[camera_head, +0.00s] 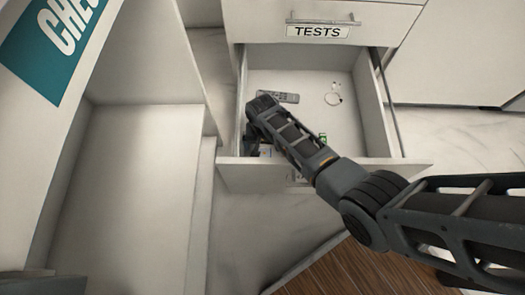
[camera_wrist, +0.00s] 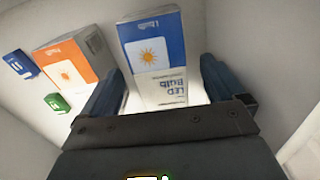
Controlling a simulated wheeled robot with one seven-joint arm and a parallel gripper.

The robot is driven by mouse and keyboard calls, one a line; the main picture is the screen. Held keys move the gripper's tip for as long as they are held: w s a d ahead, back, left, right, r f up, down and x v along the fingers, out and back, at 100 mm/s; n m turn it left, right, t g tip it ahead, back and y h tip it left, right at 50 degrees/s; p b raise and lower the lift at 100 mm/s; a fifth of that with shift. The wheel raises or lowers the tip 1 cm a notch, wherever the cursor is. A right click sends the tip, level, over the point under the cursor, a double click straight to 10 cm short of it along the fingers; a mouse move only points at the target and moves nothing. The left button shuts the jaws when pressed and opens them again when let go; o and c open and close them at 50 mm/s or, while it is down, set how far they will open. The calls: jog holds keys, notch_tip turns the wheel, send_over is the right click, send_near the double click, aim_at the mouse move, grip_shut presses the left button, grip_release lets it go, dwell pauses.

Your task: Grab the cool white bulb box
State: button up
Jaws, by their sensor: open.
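A blue-and-white box (camera_wrist: 158,60) marked "LED Bulb", with an orange sun mark, appears in the wrist view between the fingers of my gripper (camera_wrist: 162,78). The gripper is open, with one dark blue finger on each side of this box. I cannot tell whether the fingertips reach down beside it. An orange-and-white box (camera_wrist: 72,62) with a similar sun mark lies just left of the left finger. In the head view, my arm reaches into the open drawer (camera_head: 355,115) at its front left and hides most of the boxes there.
In the head view, a dark remote (camera_head: 278,97) and a thin ring-like item (camera_head: 333,98) lie deeper in the drawer. The drawer's walls stand close around.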

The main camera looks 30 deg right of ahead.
jog(key=shift+f, duration=0.9)
jog(key=shift+r, duration=0.1)
jog(key=c, duration=1)
